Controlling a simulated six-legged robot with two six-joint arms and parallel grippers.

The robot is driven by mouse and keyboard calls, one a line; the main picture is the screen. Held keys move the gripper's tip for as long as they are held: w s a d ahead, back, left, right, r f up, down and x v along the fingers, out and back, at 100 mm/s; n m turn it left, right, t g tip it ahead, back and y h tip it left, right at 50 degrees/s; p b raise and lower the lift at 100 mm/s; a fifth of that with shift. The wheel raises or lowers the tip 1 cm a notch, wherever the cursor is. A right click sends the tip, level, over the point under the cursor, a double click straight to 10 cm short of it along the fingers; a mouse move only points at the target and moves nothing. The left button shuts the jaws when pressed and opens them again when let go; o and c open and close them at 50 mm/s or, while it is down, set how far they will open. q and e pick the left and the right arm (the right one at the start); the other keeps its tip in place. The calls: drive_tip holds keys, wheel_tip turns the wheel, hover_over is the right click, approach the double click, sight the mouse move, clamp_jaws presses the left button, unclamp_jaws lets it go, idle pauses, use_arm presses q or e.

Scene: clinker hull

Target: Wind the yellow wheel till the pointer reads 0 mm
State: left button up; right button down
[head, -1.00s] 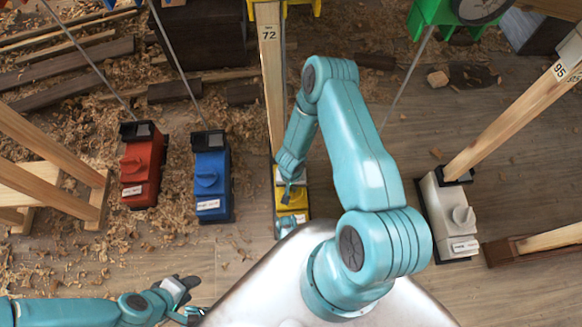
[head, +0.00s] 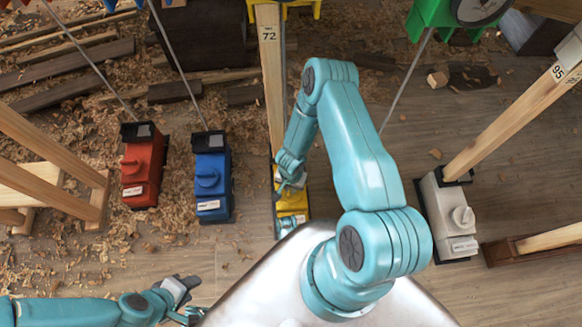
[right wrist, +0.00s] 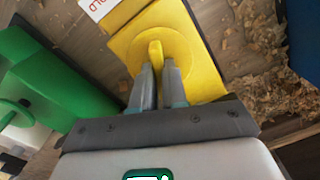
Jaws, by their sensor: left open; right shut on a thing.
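The yellow wheel (right wrist: 143,57) is a round disc with a raised grip bar, on the front of a yellow box (right wrist: 206,66) in the right wrist view. In the head view the yellow box (head: 293,202) is mostly hidden behind my right arm. My right gripper (right wrist: 157,75) is shut on the wheel's raised bar, one finger each side. My left gripper (head: 192,300) is open and empty at the lower left, over the floor. The pointer and its mm scale cannot be made out in these frames.
A red box (head: 143,168), a blue box (head: 211,180) and a white box (head: 449,212) with similar knobs stand on either side. A wooden post marked 72 (head: 271,90) rises behind the yellow box. Wooden props (head: 510,125) and wood shavings lie around.

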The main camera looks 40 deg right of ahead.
drive_tip(key=c, duration=1.2)
unclamp_jaws()
drive_tip(key=shift+o, duration=0.2)
wheel_tip(320, 180, up, 16)
drive_tip(key=p, duration=0.7)
drive_tip(key=shift+r, duration=0.2)
